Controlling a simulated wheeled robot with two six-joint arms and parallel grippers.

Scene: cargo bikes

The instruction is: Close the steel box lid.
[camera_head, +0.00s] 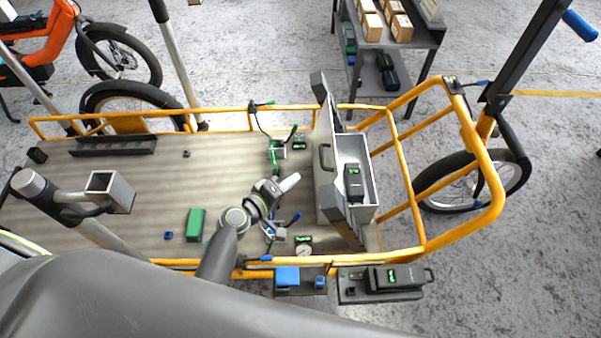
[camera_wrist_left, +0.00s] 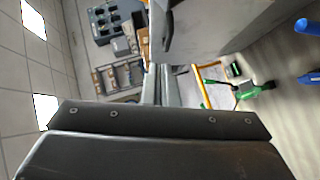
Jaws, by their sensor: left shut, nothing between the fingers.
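The steel box (camera_head: 371,205) stands at the right end of the cargo bike's bed. Its lid (camera_head: 325,185) is open and stands up along the box's left side, with a dark handle on its face. A dark unit with a green display (camera_head: 354,182) lies inside the box. My left gripper (camera_head: 291,182) is shut and empty over the bed, left of the lid, and looks apart from it. In the left wrist view the shut fingers (camera_wrist_left: 160,85) point toward a grey panel (camera_wrist_left: 205,25), seemingly the lid. My right gripper is not in view.
Orange rails (camera_head: 405,190) surround the bed. A green block (camera_head: 195,225) and small cabled devices lie left of the box. A black charger-like unit (camera_head: 395,278) sits outside the near rail. A cart with cartons (camera_head: 385,30) stands behind.

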